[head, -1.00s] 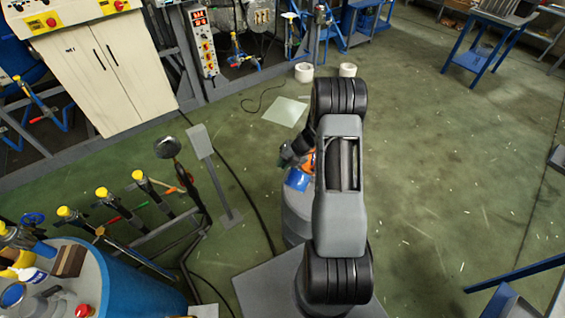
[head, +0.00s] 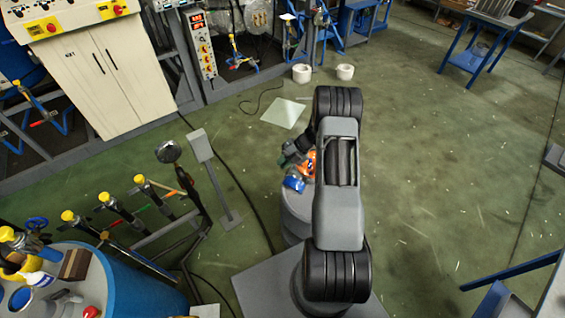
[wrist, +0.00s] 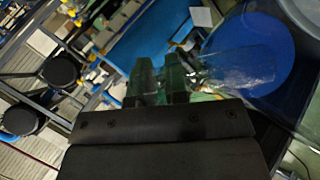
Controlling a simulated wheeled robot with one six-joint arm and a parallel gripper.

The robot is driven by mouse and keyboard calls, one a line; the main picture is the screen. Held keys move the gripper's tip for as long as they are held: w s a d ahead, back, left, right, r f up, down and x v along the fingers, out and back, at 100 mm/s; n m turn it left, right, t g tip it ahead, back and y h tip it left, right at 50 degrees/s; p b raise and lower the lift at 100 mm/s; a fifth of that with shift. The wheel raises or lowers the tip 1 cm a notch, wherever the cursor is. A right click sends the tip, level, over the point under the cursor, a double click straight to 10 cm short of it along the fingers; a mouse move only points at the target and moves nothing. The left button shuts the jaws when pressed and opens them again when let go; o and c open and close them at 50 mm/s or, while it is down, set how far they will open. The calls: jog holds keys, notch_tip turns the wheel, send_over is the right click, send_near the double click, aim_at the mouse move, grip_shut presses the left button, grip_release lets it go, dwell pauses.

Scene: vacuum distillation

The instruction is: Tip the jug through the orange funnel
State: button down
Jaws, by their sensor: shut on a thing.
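In the wrist view, my gripper (wrist: 160,82) is shut on the clear glass of the jug (wrist: 240,68). The jug is transparent, with a round blue area showing through it at the upper right. In the head view, my gripper (head: 297,150) is partly hidden behind my own arm. The blue of the jug (head: 294,184) shows just below it. An orange patch (head: 309,164) beside the jug may be the orange funnel. My arm covers much of it, so I cannot tell whether the jug's mouth is over it.
A blue drum (head: 140,285) with bottles and small items on top stands at the lower left. Yellow-capped valves (head: 105,198) and a grey post (head: 215,180) stand left of my arm. A white cabinet (head: 105,75) is at the upper left. The floor to the right is open.

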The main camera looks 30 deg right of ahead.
jog(key=shift+w+d+r+m+g+y, duration=0.2)
jog(key=shift+w+d+r+y, duration=0.1)
jog(key=shift+d+r+y, duration=0.2)
jog(key=shift+w+d+r+m+g+y, duration=0.25)
jog(key=shift+d+r+y, duration=0.15)
jog(key=shift+y, duration=0.1)
jog(key=shift+w+d+r+m+g+y+b, duration=0.25)
jog(key=shift+w+d+r+y+b, duration=0.25)
jog(key=shift+d+r+y, duration=0.25)
jog(key=shift+w+d+r, duration=0.1)
jog(key=shift+r, duration=0.1)
dwell(2.4)
